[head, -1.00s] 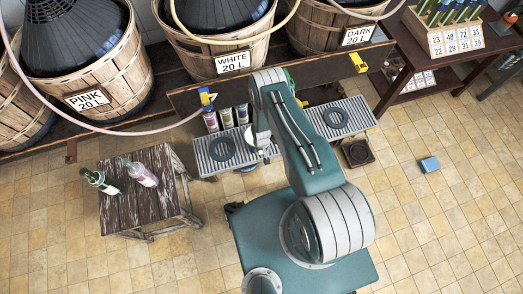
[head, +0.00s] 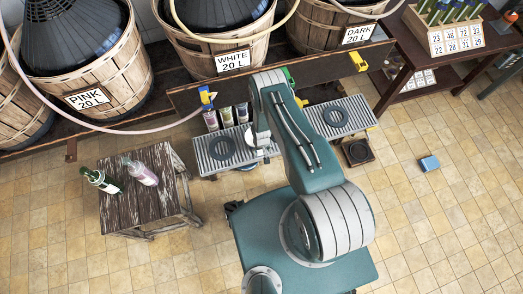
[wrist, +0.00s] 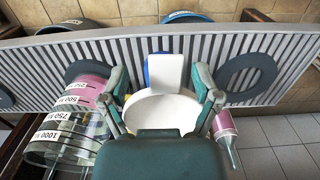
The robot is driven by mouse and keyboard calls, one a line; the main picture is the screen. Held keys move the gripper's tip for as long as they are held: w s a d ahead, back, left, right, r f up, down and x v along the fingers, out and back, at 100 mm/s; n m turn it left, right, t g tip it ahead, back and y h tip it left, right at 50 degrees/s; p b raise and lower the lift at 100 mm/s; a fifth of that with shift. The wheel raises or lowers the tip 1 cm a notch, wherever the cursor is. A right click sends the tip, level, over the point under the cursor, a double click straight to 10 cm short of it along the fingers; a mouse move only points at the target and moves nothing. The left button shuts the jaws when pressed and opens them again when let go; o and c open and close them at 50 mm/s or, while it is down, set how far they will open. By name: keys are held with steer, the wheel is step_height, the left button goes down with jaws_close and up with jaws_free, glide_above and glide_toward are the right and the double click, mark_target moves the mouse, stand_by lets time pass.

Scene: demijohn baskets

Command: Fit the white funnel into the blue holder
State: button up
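The white funnel (wrist: 160,108) shows in the wrist view as a wide white bowl with a white tab on its far side. My gripper (wrist: 161,88) has one finger on each side of the bowl, and both look in contact with it. A small blue part (wrist: 149,67), which may be the blue holder, shows just beyond the funnel, mostly hidden by the white tab. I cannot tell whether the funnel touches it.
A grey slatted tray (head: 210,161) with black rings (head: 222,149) lies below the bench edge. A wooden stool (head: 150,205) holds two bottles. The right floor is mostly clear.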

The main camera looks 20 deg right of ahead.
step_height(320, 180, up, 12)
steer(key=shift+w, duration=0.2)
stand_by(0.6)
steer(key=shift+f, duration=0.1)
steer(key=w+r+t, duration=0.1)
steer(key=w+r, duration=0.2)
steer(key=r, duration=1.5)
steer(key=w+r+t, duration=0.2)
steer(key=w+r, duration=0.1)
steer(key=r, duration=1.6)
steer(key=s+r+t, duration=0.1)
steer(key=s+r, duration=0.7)
steer(key=r, duration=0.3)
steer(key=s+r+t, duration=0.1)
steer(key=s+r, duration=0.8)
steer(key=r, duration=0.2)
steer(key=s+r+t, duration=0.1)
steer(key=s+r, duration=0.1)
steer(key=s, duration=0.6)
steer(key=shift+s+r, duration=0.25)
steer(key=shift+s, duration=0.05)
